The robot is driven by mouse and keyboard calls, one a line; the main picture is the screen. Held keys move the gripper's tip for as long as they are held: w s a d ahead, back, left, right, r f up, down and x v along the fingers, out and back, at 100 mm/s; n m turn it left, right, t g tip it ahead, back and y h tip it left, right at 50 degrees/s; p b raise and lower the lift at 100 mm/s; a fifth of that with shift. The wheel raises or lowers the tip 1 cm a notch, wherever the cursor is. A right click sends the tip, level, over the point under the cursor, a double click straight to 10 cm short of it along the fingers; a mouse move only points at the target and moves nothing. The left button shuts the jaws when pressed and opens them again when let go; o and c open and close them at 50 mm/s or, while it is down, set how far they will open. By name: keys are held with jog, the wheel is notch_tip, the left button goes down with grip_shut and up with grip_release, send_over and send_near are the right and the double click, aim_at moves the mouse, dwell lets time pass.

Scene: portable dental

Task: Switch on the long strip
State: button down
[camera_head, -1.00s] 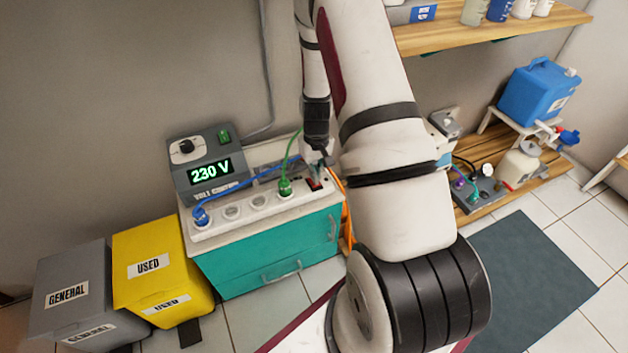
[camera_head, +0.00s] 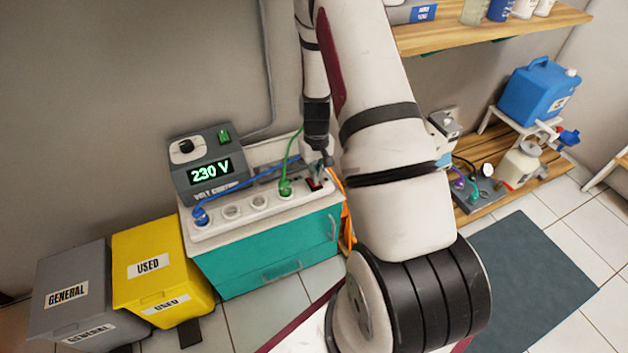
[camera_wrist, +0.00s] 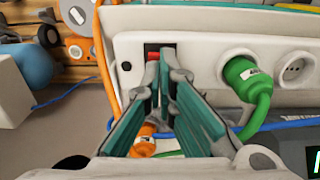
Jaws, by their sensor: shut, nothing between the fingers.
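The long white power strip (camera_head: 243,217) lies along the front of the teal cabinet's top. It carries a blue plug (camera_head: 200,216) at the left, empty sockets, a green plug (camera_head: 285,188) and a red rocker switch (camera_head: 313,185) at the right end. In the wrist view the red switch (camera_wrist: 152,50) is partly hidden behind the fingertips of my gripper (camera_wrist: 162,55). The gripper is shut and empty, with its tips at or very close to the switch; contact cannot be told. The switch's position is not clear.
A voltage unit (camera_head: 205,165) reading 230 V stands behind the strip. The green cable (camera_head: 291,150) rises close to my gripper. An orange cable (camera_wrist: 103,60) and an orange plug (camera_wrist: 145,140) are close by in the wrist view. Yellow (camera_head: 150,255) and grey (camera_head: 70,285) bins stand left.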

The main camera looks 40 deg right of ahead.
jog(key=shift+f+b, duration=0.8)
jog(key=shift+f, duration=0.3)
dwell(0.5)
jog(key=shift+r, duration=0.15)
jog(key=shift+r+p, duration=2.3)
jog(key=shift+r, duration=1.1)
